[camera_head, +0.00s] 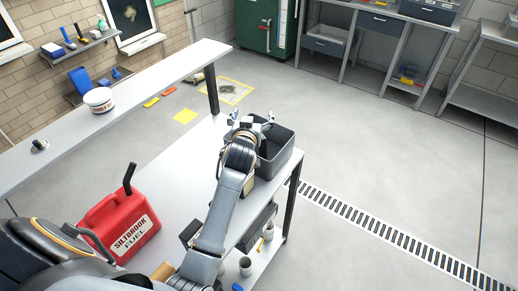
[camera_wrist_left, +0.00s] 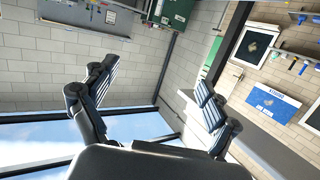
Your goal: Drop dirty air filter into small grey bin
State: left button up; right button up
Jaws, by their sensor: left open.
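The small grey bin (camera_head: 283,160) is a dark, open box at the far right corner of the white workbench. My left gripper (camera_head: 252,117) is over the bin's left and far side, with its fingers spread. In the left wrist view my left gripper (camera_wrist_left: 153,85) is open, with nothing between its fingers. I cannot make out the dirty air filter in either view. The part of the bin's inside that I see looks dark, and my arm and the bin walls hide the rest. My right gripper is not in view.
A red fuel can (camera_head: 122,226) stands on the bench (camera_head: 176,170) at left. A raised white shelf (camera_head: 150,88) bears a white tub (camera_head: 99,100). A lower shelf under the bench holds cups (camera_head: 246,266). The floor to the right is clear, with a drain grate (camera_head: 375,229).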

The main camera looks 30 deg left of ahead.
pick_arm(q)
jog(key=v, duration=0.8)
jog(key=shift+s, duration=0.35)
jog(key=shift+d, duration=0.2)
